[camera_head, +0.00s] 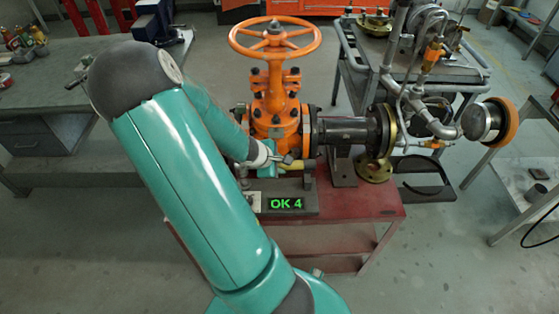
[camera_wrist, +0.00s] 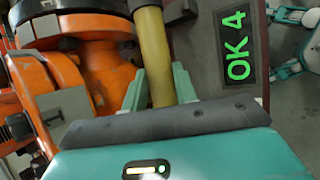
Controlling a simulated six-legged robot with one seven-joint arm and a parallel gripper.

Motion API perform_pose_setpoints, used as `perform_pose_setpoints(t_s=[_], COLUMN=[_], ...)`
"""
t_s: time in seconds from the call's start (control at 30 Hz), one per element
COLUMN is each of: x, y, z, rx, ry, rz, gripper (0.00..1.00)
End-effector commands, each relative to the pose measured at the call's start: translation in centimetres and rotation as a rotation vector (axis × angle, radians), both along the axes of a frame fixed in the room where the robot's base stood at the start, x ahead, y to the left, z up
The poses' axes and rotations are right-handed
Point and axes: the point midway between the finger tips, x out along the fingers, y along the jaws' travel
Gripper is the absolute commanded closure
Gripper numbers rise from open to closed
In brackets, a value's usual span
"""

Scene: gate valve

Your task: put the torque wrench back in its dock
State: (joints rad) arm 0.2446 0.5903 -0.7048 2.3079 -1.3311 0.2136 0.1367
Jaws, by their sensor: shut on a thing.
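The torque wrench shows as a yellow handle (camera_wrist: 153,45) between the two teal fingers of my gripper (camera_wrist: 158,85) in the wrist view. In the head view the yellow handle (camera_head: 294,167) lies roughly level beside my gripper (camera_head: 270,169), in front of the orange gate valve (camera_head: 272,125). My gripper is shut on the handle. The ends of the wrench are hidden or out of view. A grey box with a green "OK 4" display (camera_head: 286,204) stands just below the wrench in the head view, and its display (camera_wrist: 237,47) is right of the handle in the wrist view. I cannot tell the dock apart clearly.
The valve's orange handwheel (camera_head: 275,39) rises behind my gripper. A dark flanged pipe (camera_head: 348,130) runs right from the valve. All stand on a red table (camera_head: 372,208). A grey trolley (camera_head: 400,72) stands behind, and a workbench (camera_head: 45,75) is at left.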

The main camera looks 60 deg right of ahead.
Motion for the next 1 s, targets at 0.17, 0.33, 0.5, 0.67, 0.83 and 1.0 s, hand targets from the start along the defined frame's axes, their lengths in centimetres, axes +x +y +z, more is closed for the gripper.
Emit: perform_pose_setpoints(t_s=[0.17, 0.33, 0.5, 0.67, 0.83, 1.0], x=[0.0, 0.0, -0.2, -0.4, -0.5, -0.3], y=[-0.2, -0.2, -0.1, 0.0, 0.0, -0.1], z=[-1.2, -2.2, -3.3, -4.3, -5.0, -5.3], rx=[-0.003, -0.003, 0.003, 0.011, 0.008, 0.002], ry=[0.004, 0.004, 0.010, 0.011, 0.011, 0.007], rz=[0.003, 0.003, -0.001, -0.008, -0.008, -0.003], gripper=[1.00, 1.00, 1.00, 1.00, 1.00, 1.00])
